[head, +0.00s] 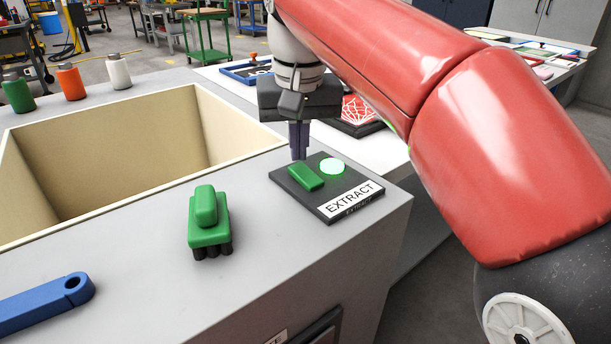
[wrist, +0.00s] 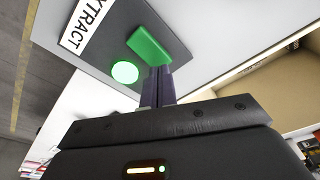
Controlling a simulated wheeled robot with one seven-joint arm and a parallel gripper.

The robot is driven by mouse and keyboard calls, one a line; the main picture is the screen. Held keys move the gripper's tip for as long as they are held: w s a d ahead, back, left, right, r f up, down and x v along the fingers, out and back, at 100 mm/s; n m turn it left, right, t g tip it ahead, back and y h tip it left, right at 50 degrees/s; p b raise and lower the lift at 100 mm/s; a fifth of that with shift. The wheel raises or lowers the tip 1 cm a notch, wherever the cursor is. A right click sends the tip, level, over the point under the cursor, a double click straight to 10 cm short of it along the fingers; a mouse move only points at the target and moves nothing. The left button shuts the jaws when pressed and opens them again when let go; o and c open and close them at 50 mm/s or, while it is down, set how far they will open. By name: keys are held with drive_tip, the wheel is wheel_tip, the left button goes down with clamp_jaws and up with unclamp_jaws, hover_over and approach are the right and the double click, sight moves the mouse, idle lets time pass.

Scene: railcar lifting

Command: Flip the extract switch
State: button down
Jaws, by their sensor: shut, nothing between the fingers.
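The extract switch is a dark panel (head: 326,207) on the grey bench top, with a white EXTRACT label (head: 354,196). On it are a green rocker (head: 306,177) and a round light (head: 332,166) lit bright green. My gripper (head: 299,155) points down at the panel's far edge, just behind the rocker, its fingers together with nothing between them. In the wrist view the fingertips (wrist: 158,72) lie right by the green rocker (wrist: 149,45); I cannot tell if they touch it. The lit light (wrist: 125,72) is beside them.
A deep open bin (head: 120,150) is sunk in the bench to the left. A green block-like piece (head: 208,222) and a blue bar (head: 45,303) lie on the near bench top. Three bottles (head: 69,82) stand behind the bin. A white table with panels stands behind my gripper.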

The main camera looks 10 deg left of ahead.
sight(299, 168)
drive_tip(key=shift+f+b, duration=0.55)
drive_tip(key=shift+f, duration=0.35)
drive_tip(key=shift+r, duration=0.1)
wheel_tip(299, 168, up, 5)
drive_tip(key=p, duration=0.5)
drive_tip(key=shift+r, duration=0.95)
